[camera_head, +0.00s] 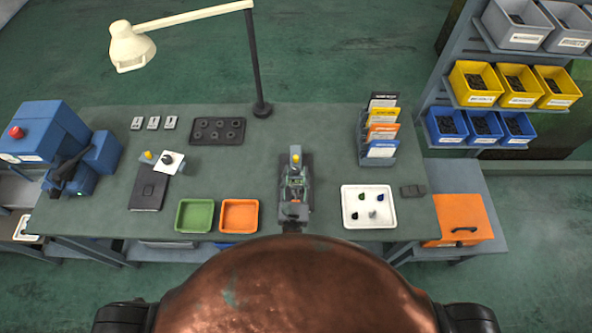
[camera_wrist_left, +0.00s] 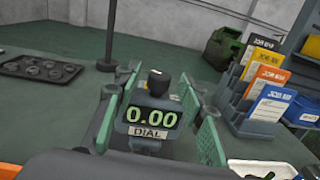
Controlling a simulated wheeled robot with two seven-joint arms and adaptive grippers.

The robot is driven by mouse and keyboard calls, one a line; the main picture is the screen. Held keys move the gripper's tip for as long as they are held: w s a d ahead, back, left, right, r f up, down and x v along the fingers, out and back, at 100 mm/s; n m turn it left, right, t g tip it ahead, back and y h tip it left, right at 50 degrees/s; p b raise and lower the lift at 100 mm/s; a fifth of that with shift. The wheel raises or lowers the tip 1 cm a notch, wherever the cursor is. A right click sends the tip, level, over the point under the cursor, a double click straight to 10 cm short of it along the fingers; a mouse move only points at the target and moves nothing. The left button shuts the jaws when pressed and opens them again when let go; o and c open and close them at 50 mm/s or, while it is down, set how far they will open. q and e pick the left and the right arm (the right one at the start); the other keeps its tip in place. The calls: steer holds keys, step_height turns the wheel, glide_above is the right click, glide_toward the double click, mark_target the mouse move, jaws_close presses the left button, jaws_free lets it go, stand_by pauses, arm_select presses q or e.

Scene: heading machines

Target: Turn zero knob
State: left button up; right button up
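A gauge with a lit green 0.00 readout and a DIAL label (camera_wrist_left: 148,133) stands upright in the middle of the left wrist view. A dark knob (camera_wrist_left: 157,83) with a pale mark on its top sits above the readout. In the head view the gauge (camera_head: 295,160) is at the middle of the bench, partly covered by my gripper. My left gripper (camera_head: 294,187) is at the gauge's near side. In the left wrist view its green-padded fingers (camera_wrist_left: 160,90) are spread apart on either side of the readout and knob. I see no contact with the knob. My right gripper is not in view.
Green (camera_head: 194,216) and orange trays (camera_head: 239,216) lie left of the gauge. A white tray (camera_head: 382,222) with small parts and a card rack (camera_head: 377,152) stand right. A lamp post (camera_head: 255,65) and black holed tray (camera_head: 217,130) are farther back. Bench space beside the gauge is clear.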

arm_select(q)
steer(key=s, duration=1)
steer(key=shift+s+a, duration=0.25)
steer(key=shift+a, duration=0.1)
